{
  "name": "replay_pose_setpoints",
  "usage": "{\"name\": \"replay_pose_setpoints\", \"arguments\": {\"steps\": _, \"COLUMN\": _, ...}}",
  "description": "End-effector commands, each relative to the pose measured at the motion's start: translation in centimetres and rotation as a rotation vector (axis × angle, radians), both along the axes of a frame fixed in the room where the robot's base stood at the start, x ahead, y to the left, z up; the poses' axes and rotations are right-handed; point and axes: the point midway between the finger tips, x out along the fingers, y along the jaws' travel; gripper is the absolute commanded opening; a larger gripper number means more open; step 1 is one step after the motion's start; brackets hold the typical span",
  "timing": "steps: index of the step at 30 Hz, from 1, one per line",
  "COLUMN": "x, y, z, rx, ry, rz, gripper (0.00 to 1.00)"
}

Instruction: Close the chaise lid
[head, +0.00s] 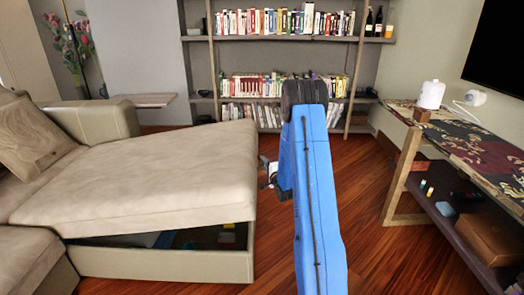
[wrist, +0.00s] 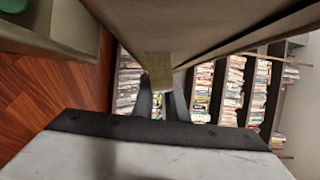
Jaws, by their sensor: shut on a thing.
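The chaise lid (head: 150,180) is a beige padded slab on the sofa. It is partly raised and tilted, with a dark gap between it and the storage box (head: 165,264). My gripper (head: 268,174) is at the lid's right edge in the head view, largely hidden behind my blue arm. In the wrist view, my dark fingers (wrist: 167,105) are shut on a small olive tab (wrist: 158,68) at the edge of the lid (wrist: 185,25). The exact contact at the fingertips is partly hidden.
Several items lie inside the box, among them a green one (wrist: 14,5). A bookshelf (head: 285,62) stands at the back. A wooden table (head: 470,140) with a lower shelf stands at the right. Wooden floor (head: 368,250) is clear between sofa and table.

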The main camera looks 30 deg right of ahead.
Motion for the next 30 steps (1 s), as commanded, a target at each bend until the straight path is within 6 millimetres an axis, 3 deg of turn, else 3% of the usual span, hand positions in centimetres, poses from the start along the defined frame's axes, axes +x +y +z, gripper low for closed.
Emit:
{"name": "replay_pose_setpoints", "arguments": {"steps": 1, "x": 0.3, "y": 0.6, "z": -1.6, "rx": 0.009, "ry": -0.001, "rz": 0.015, "gripper": 0.00}}
{"name": "replay_pose_setpoints", "arguments": {"steps": 6, "x": 0.1, "y": 0.5, "z": -6.0, "rx": 0.033, "ry": -0.016, "rz": 0.014, "gripper": 0.00}}
{"name": "replay_pose_setpoints", "arguments": {"steps": 18, "x": 0.2, "y": 0.6, "z": -15.5, "rx": 0.053, "ry": -0.033, "rz": 0.014, "gripper": 0.00}}
{"name": "replay_pose_setpoints", "arguments": {"steps": 24, "x": 0.1, "y": 0.8, "z": -19.1, "rx": 0.052, "ry": -0.033, "rz": 0.013, "gripper": 0.00}}
{"name": "replay_pose_setpoints", "arguments": {"steps": 30, "x": -0.1, "y": 1.0, "z": -21.4, "rx": 0.051, "ry": -0.034, "rz": 0.012, "gripper": 0.00}}
